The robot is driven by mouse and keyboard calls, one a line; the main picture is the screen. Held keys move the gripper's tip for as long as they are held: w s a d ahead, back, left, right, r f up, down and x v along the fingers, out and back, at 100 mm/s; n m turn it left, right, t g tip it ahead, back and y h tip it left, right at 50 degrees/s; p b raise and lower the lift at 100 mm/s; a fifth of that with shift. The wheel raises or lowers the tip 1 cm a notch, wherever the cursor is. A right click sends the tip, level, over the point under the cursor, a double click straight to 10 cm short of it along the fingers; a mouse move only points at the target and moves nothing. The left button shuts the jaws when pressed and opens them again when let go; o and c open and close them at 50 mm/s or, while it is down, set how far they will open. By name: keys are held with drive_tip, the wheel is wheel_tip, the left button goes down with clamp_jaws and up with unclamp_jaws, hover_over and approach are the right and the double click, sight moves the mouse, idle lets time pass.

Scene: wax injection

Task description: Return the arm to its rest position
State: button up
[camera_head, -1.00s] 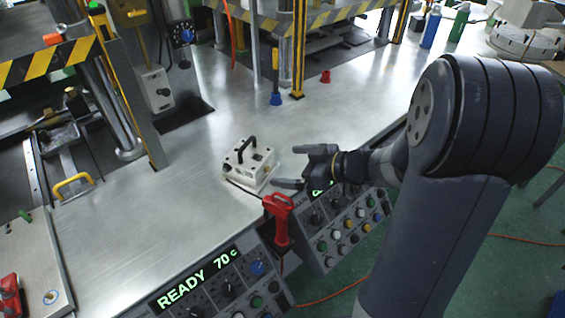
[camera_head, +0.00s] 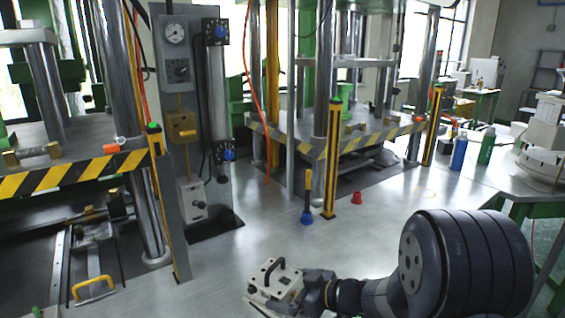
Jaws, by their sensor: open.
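My gripper (camera_head: 302,289) is low in the picture, at the left end of my dark arm. Its jaws are open, and its lower part is close to the bottom edge of the view.
A blue-based post (camera_head: 307,205) and a red cap (camera_head: 356,198) stand there. Striped presses rise at left and back. Blue (camera_head: 459,152) and green (camera_head: 487,146) bottles stand at right.

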sight(283, 280)
drive_tip(key=x, duration=0.3)
drive_tip(key=shift+a+f, duration=0.15)
wheel_tip(283, 280, up, 2)
drive_tip(key=shift+r, duration=0.1)
drive_tip(key=shift+r+p, duration=0.25)
drive_tip(key=shift+p, duration=0.05)
